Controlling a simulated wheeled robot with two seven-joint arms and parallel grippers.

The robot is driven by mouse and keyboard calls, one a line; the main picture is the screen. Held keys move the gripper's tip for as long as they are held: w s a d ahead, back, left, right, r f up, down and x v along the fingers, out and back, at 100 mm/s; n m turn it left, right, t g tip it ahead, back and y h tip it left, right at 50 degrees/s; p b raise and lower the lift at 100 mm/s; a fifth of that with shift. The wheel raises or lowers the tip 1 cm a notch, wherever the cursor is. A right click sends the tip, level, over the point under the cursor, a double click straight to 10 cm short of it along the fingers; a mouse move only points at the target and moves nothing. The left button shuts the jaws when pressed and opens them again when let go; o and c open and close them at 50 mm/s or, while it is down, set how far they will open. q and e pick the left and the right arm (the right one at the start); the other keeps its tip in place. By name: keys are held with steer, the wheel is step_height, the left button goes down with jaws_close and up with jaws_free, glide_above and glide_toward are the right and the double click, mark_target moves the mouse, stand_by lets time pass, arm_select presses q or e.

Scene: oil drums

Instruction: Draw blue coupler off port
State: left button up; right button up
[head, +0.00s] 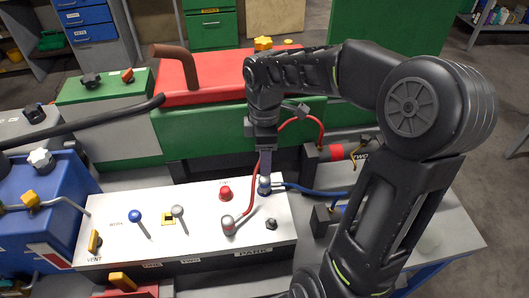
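The blue coupler (264,186) is a small silver piece with a blue hose (305,190) running off to the right. It stands at the back right edge of the white panel (195,200), and the port under it is hidden. My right gripper (265,178) points down with its fingertips at the coupler's top. The fingers show nearly edge-on, so their gap and grip are unclear. A silver coupler with a red hose (229,226) stands on the panel nearer the front. My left gripper is out of view.
A blue-knobbed lever (135,216), a grey-knobbed lever (178,211), a red button (225,193) and a black knob (271,224) stand on the panel. A red cylinder (337,152) lies behind right.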

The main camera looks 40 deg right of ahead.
mark_target(264, 180)
steer(key=shift+f+b, duration=3.45)
steer(key=shift+f, duration=1.7)
jaws_close()
